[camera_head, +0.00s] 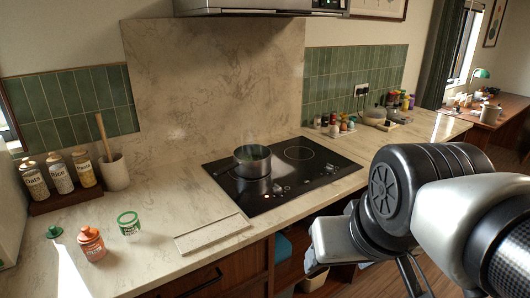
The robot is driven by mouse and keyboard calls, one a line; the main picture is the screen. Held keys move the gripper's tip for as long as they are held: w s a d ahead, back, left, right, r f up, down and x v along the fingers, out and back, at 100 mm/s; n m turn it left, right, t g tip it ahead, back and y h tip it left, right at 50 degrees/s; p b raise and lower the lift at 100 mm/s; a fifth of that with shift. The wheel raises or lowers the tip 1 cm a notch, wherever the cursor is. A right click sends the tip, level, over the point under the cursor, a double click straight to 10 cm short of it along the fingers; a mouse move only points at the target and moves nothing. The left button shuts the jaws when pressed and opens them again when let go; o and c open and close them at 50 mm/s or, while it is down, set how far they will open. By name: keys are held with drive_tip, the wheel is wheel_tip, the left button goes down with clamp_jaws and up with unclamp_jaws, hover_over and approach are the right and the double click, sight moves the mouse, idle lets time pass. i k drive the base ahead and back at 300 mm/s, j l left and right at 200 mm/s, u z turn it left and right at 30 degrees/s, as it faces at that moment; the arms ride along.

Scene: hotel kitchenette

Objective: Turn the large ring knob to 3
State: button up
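The black glass cooktop (252,203) is set in the marble counter. A dark pot (252,161) stands on one cooking zone at its left. A pale ring marking (299,153) shows at the back right. Small knobs and lit marks (287,189) sit along the front part of the cooktop. They are too small to read, and I cannot tell which is the large ring knob or where it points. My arm fills the lower right, in front of the counter's edge and clear of the cooktop. I cannot make out my gripper's fingertips.
A pale board (212,233) lies left of the cooktop. Labelled canisters (60,173) and a utensil crock (115,172) stand behind. Spice jars (334,126) stand at the back right. A range hood (255,7) hangs above.

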sight(277, 190)
drive_tip(key=i+l+u, duration=0.65)
drive_tip(key=i+l, duration=0.25)
